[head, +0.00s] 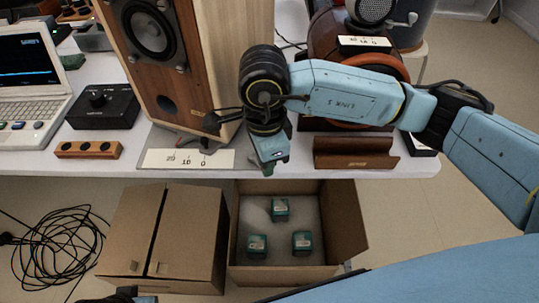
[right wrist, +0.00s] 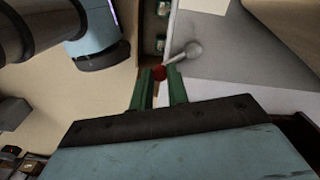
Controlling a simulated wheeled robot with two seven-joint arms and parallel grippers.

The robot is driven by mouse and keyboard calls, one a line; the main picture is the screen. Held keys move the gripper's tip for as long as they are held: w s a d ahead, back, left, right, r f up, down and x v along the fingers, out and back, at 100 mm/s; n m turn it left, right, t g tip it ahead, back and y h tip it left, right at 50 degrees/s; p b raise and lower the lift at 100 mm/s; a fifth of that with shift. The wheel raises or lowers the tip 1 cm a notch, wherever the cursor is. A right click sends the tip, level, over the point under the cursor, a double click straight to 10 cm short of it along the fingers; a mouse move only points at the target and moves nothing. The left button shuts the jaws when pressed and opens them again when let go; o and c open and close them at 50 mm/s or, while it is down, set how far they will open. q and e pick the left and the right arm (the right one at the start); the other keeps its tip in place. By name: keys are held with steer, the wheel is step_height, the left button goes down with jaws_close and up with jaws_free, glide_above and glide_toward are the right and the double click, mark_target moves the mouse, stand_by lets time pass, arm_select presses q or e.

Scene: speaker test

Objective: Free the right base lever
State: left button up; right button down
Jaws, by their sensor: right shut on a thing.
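The tall wooden speaker (head: 220,50) stands on a grey base plate (head: 165,140) at the table's front edge. A white label lies at the plate's front. My right gripper (head: 276,161) is beside the speaker's lower right corner, over the table's front edge. In the right wrist view its green fingers (right wrist: 160,84) are shut on the red knob (right wrist: 159,73) of the right base lever. The lever's grey metal arm with a round end (right wrist: 188,52) runs up and right from the knob. In the head view my gripper hides this lever.
An open cardboard box (head: 345,225) with several small teal boxes sits below the table edge, next to a closed carton (head: 145,240). A brown cradle (head: 355,153) stands right of my gripper. A black control box (head: 102,107) and a laptop (head: 28,85) are at left.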

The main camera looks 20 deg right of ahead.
arm_select(q)
steer(key=shift+s+d+r, duration=0.25)
steer(key=shift+r, duration=0.25)
arm_select(e)
steer(key=shift+s+a+m, duration=0.1)
steer(key=shift+a+m, duration=0.25)
steer(key=shift+m, duration=0.55)
steer(key=shift+s+a+m, duration=0.1)
steer(key=shift+a+m, duration=0.25)
steer(key=shift+m, duration=0.55)
arm_select(q)
steer(key=shift+w, duration=0.15)
steer(key=shift+w+a+r, duration=0.15)
arm_select(e)
steer(key=c, duration=1.4)
jaws_free()
steer(key=shift+o, duration=0.2)
steer(key=shift+r, duration=0.1)
